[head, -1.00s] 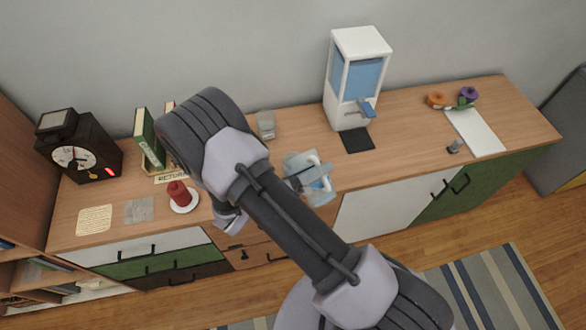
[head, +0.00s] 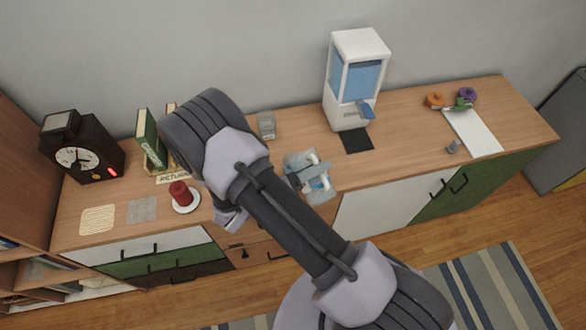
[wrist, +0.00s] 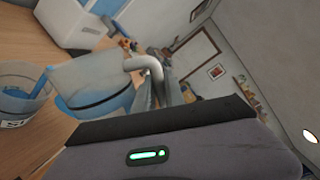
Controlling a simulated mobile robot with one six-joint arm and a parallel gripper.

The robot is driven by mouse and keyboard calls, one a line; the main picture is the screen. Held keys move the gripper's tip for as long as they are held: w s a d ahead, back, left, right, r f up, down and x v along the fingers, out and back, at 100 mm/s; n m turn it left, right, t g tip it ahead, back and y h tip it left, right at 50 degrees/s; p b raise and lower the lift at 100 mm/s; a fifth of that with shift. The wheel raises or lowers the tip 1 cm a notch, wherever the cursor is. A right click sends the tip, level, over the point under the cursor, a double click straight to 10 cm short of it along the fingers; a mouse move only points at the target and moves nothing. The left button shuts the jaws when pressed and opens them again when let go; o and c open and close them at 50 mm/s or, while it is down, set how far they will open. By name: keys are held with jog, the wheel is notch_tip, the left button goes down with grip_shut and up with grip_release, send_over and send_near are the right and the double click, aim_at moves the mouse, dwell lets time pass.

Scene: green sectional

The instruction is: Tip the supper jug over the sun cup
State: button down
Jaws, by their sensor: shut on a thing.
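The jug is see-through with blue water and a white handle; in the wrist view its body (wrist: 95,82) leans left. My gripper (head: 308,176) is shut on its handle (wrist: 146,66) above the counter. A clear cup (wrist: 14,108) with a partly readable label stands at the left edge of the wrist view, close beside the jug. A blue streak (wrist: 39,82) runs from the jug's left edge to the cup's rim and looks like pouring water. Blue also shows inside the cup. In the head view the jug (head: 320,188) is partly hidden by my gripper, and I cannot clearly separate the cup there.
A grey glass (head: 266,125) stands at the back.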

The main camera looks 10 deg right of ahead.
jog(key=shift+w+a+r+n+p, duration=0.1)
jog(key=shift+w+r+n+p, duration=0.25)
jog(key=shift+p, duration=0.5)
dwell(0.8)
jog(key=shift+r, duration=0.15)
jog(key=shift+w+r+n+p, duration=0.15)
jog(key=shift+n+p, duration=0.2)
jog(key=shift+p, duration=0.1)
dwell(0.3)
